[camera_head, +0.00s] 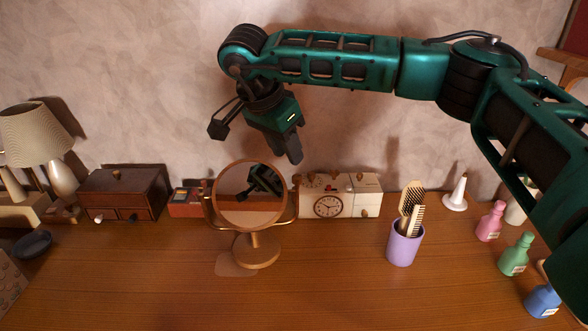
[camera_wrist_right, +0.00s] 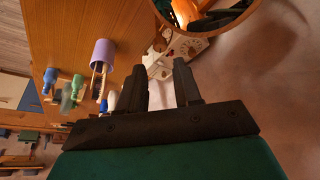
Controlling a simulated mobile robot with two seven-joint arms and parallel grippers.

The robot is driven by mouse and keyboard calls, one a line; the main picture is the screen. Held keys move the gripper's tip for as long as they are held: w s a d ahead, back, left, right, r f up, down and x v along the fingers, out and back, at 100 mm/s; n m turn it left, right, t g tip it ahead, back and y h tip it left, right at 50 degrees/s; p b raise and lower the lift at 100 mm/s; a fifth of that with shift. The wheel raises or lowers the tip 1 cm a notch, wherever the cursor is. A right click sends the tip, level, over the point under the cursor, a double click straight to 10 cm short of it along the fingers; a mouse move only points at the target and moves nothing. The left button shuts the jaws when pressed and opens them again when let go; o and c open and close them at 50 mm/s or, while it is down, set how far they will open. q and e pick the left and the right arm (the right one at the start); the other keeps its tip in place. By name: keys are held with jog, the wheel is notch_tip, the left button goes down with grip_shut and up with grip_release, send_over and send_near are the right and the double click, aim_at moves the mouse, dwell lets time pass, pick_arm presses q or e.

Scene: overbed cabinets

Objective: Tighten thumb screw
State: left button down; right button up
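A round table mirror (camera_head: 250,196) with a wooden rim stands on a round wooden base (camera_head: 256,251). A U-shaped bracket holds it at both sides. A small dark knob (camera_head: 297,180), which looks like the thumb screw, sits at the right side of the rim. My right gripper (camera_head: 291,154) is just above this knob, pointing down and apart from it. In the right wrist view its two fingers (camera_wrist_right: 163,80) stand apart with nothing between them. The mirror rim (camera_wrist_right: 232,40) shows at the top right there. My left gripper is out of view.
A cream box with a clock (camera_head: 328,206) stands right behind the mirror. A brown drawer box (camera_head: 121,195) and a lamp (camera_head: 35,135) are left. A purple cup (camera_head: 404,246) with brushes and several bottles (camera_head: 515,257) are right. The front middle tabletop is clear.

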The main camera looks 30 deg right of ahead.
aim_at(297, 176)
jog(key=x, duration=0.6)
jog(key=shift+f, duration=0.4)
grip_shut()
